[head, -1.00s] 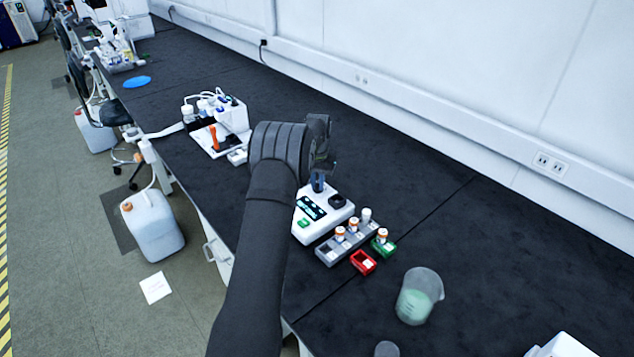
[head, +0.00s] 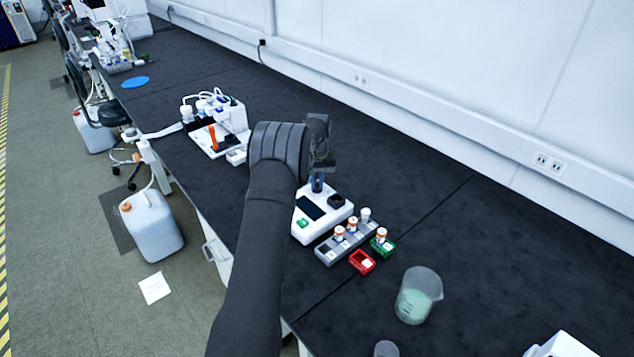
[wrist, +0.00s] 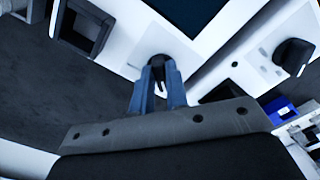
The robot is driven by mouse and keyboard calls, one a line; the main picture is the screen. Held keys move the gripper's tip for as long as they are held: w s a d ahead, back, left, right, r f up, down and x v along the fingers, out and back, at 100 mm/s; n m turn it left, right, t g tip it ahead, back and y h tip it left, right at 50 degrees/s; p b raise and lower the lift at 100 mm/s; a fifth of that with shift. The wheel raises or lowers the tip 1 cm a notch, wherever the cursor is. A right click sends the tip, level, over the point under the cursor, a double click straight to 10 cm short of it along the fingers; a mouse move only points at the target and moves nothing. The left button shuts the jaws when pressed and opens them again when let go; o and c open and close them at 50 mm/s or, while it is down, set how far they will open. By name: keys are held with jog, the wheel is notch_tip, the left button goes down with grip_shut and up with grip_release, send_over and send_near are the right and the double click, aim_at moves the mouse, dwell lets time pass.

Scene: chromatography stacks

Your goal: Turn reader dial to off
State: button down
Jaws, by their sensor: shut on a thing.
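The reader is a white box (head: 336,217) on the black bench, with a dark, blank screen (head: 311,207) and a small green button (head: 303,223). In the wrist view its screen (wrist: 195,12) is also dark. My gripper (head: 317,186) reaches down over the back of the reader. In the wrist view my gripper (wrist: 157,82) has its blue fingers closed on a black dial (wrist: 159,69) with a light pointer mark. The fingers hide part of the dial. In the head view the dial is hidden behind my gripper.
A black knob-like part (wrist: 293,56) sits beside the dial on the reader. A grey vial rack (head: 334,252), a red holder (head: 362,262) and a green holder (head: 382,247) stand in front. A beaker (head: 417,297) stands nearer.

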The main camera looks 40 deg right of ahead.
aim_at(317, 185)
jog(key=shift+r, duration=0.1)
jog(key=c, duration=1.4)
grip_release()
jog(key=shift+c, duration=0.2)
notch_tip(317, 185, up, 17)
jog(key=shift+r, duration=0.15)
notch_tip(317, 185, down, 18)
jog(key=shift+r, duration=0.2)
jog(key=shift+r, duration=0.1)
